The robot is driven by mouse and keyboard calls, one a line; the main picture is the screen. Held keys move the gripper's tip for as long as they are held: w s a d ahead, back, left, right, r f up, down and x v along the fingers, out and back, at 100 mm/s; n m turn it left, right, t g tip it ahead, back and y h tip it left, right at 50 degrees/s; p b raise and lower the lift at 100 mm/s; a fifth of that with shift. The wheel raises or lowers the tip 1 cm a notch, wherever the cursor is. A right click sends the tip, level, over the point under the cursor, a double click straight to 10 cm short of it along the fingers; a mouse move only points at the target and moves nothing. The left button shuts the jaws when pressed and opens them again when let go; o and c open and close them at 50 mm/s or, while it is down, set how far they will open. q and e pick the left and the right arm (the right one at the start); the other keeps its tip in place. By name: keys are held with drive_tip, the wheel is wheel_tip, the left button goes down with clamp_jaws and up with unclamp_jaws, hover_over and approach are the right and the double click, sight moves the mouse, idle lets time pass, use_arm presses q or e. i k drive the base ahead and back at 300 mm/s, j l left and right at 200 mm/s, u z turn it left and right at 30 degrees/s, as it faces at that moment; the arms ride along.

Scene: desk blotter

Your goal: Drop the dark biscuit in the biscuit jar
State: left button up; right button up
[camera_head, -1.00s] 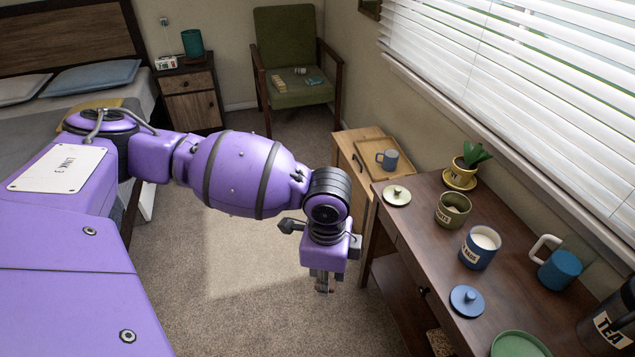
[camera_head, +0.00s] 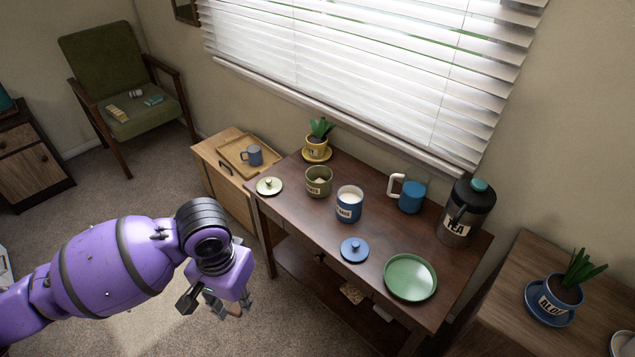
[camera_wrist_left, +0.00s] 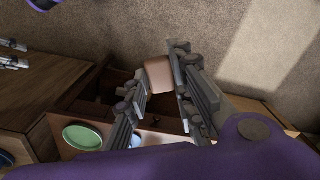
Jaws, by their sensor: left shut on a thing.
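My left gripper (camera_head: 235,308) hangs over the floor, in front of the table's left end. It is shut on a small brown piece, which I take for the dark biscuit (camera_wrist_left: 158,75), held between the fingertips in the wrist view. The fingers mostly hide it in the head view. An olive-green jar (camera_head: 319,189), standing open on the table with something pale inside, looks like the biscuit jar; its label is hard to read. The gripper is apart from it, lower and nearer. What looks like part of my right gripper (camera_wrist_left: 12,55) shows at the wrist view's left edge.
The dark wooden table (camera_head: 300,220) also bears a cream lid (camera_head: 269,186), a blue jar (camera_head: 349,206) of white stuff, a blue lid (camera_head: 354,250), a green plate (camera_head: 410,276), a blue mug (camera_head: 411,197) and a tea canister (camera_head: 467,215). Its front edge lies between gripper and jars.

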sight(316, 192)
drive_tip(key=i+j+z, duration=0.1)
drive_tip(key=z, duration=0.75)
drive_tip(key=i+j+z, duration=0.1)
drive_tip(key=j+z, duration=0.95)
drive_tip(key=j, duration=2)
drive_tip(key=i+z, duration=0.05)
